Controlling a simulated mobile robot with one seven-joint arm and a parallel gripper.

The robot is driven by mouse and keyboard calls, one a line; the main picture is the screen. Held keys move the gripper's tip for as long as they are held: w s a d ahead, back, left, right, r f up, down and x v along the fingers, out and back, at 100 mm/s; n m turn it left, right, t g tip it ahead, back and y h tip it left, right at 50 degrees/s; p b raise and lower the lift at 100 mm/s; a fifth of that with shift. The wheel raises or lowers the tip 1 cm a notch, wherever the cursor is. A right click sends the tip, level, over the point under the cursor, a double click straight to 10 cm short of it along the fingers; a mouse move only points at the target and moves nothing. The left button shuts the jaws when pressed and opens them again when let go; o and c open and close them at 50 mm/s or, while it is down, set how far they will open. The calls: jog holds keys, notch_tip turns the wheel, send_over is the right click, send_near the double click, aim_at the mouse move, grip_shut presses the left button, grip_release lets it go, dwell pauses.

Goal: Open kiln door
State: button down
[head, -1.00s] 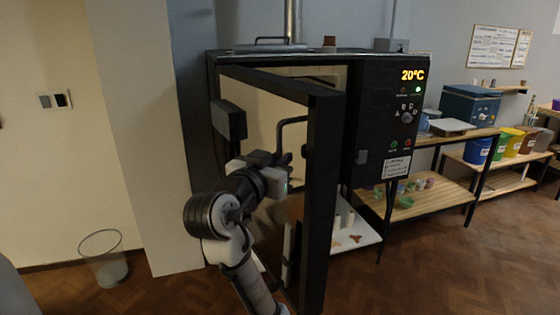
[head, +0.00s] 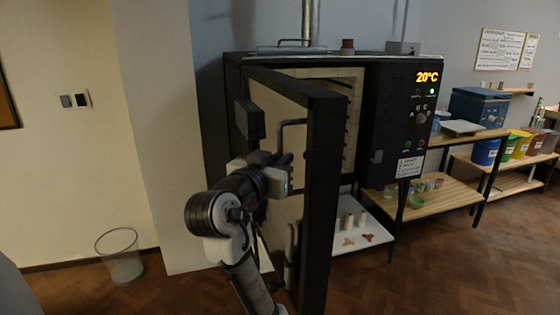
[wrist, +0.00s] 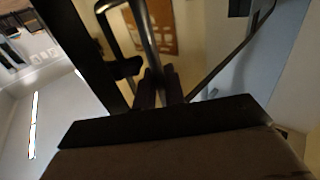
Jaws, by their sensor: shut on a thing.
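The kiln (head: 395,140) is a dark box with a lit 20°C display. Its door (head: 322,180) stands partly open, swung out toward me, with its free edge nearest me. The pale interior (head: 345,135) shows in the gap to the right of the door. The door handle (head: 291,122), a dark bent bar, sits on the door near its free edge; it also shows in the wrist view (wrist: 148,35). My gripper (head: 284,168) is shut on the handle. Its fingers (wrist: 160,88) close around the bar in the wrist view.
A wire bin (head: 119,258) stands on the floor at the left by a pale wall column. A white shelf (head: 372,240) with small posts is below the kiln. Wooden benches (head: 460,185) with glaze pots and buckets stand at the right. The floor at lower right is clear.

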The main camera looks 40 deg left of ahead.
jog(key=shift+a+r, duration=0.1)
jog(key=shift+r, duration=0.05)
jog(key=c, duration=1.6)
grip_release()
jog(key=shift+a, duration=0.1)
jog(key=s+b, duration=0.1)
jog(key=s, duration=0.3)
jog(key=s+d+b, duration=0.1)
jog(key=s, duration=0.4)
jog(key=s+d+b, duration=0.1)
jog(key=s, duration=0.3)
jog(key=shift+s+d+b, duration=0.15)
jog(key=shift+s+b, duration=0.15)
jog(key=shift+s, duration=0.05)
